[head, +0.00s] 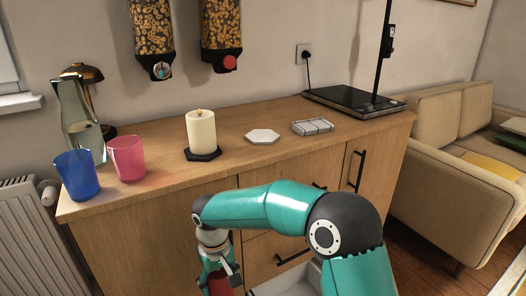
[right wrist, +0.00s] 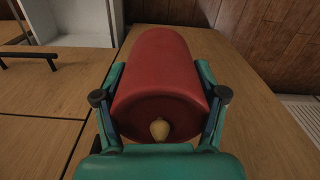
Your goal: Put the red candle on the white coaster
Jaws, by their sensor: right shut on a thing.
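The red candle (right wrist: 160,75) fills the middle of the right wrist view, its wick end towards the camera. My right gripper (right wrist: 160,100) is shut on it, with a finger on each side. In the head view the right gripper (head: 222,275) hangs in front of the cabinet, below the countertop, and a small part of the red candle (head: 220,284) shows at the bottom. The white coaster (head: 262,136) is hexagonal and lies bare on the countertop. My left gripper is not in view.
On the wooden countertop (head: 235,165), a cream candle (head: 201,132) stands on a black coaster (head: 202,154) left of the white one. A pink cup (head: 127,158), a blue cup (head: 77,175) and a glass carafe (head: 80,118) stand further left. A marble-patterned block (head: 312,127) lies right. An open drawer (head: 288,281) shows below.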

